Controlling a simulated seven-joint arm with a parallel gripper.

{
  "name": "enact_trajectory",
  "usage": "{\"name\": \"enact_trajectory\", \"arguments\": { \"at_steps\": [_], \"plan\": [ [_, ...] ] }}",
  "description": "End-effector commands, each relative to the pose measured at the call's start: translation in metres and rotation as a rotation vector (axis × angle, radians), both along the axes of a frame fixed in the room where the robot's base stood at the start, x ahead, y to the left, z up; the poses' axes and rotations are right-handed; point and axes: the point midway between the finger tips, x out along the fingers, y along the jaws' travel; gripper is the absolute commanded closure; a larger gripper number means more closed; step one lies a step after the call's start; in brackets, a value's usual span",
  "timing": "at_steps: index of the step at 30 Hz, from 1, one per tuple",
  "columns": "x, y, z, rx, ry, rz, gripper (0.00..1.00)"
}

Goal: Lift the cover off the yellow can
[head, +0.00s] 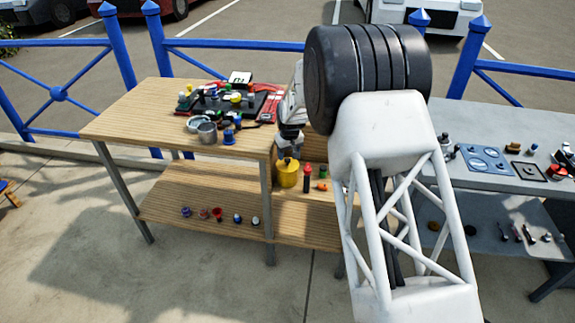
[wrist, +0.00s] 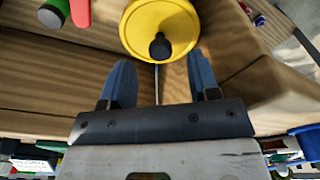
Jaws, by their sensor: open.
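The yellow can (head: 287,176) stands on the lower part of the wooden bench, under the end of my arm. In the wrist view its round yellow cover (wrist: 160,22) shows at the top, with a black knob (wrist: 160,46) on it. My gripper (wrist: 160,70) is open and empty. Its two blue-grey fingers are spread apart, pointing toward the cover, with the knob roughly midway between their lines and slightly beyond the tips. I cannot tell whether the fingers touch anything. In the head view my gripper (head: 288,154) is small and close above the can.
A red bottle (head: 306,178) and a green-topped item (head: 323,172) stand just right of the can. The upper wooden bench top (head: 130,115) holds a metal pot (head: 207,132), a blue spool (head: 229,137) and clutter. A grey bench (head: 500,180) with parts stands at right.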

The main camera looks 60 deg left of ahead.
Motion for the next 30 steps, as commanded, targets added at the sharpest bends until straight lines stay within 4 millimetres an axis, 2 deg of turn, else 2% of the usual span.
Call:
{"name": "enact_trajectory", "arguments": {
  "at_steps": [6,12,30],
  "plan": [
    [0.000,0.003,-0.023,-0.001,0.000,0.000,0.44],
    [0.000,0.005,-0.036,0.000,0.000,0.000,0.44],
    [0.000,0.005,-0.038,0.001,0.000,0.000,0.44]
  ]
}}
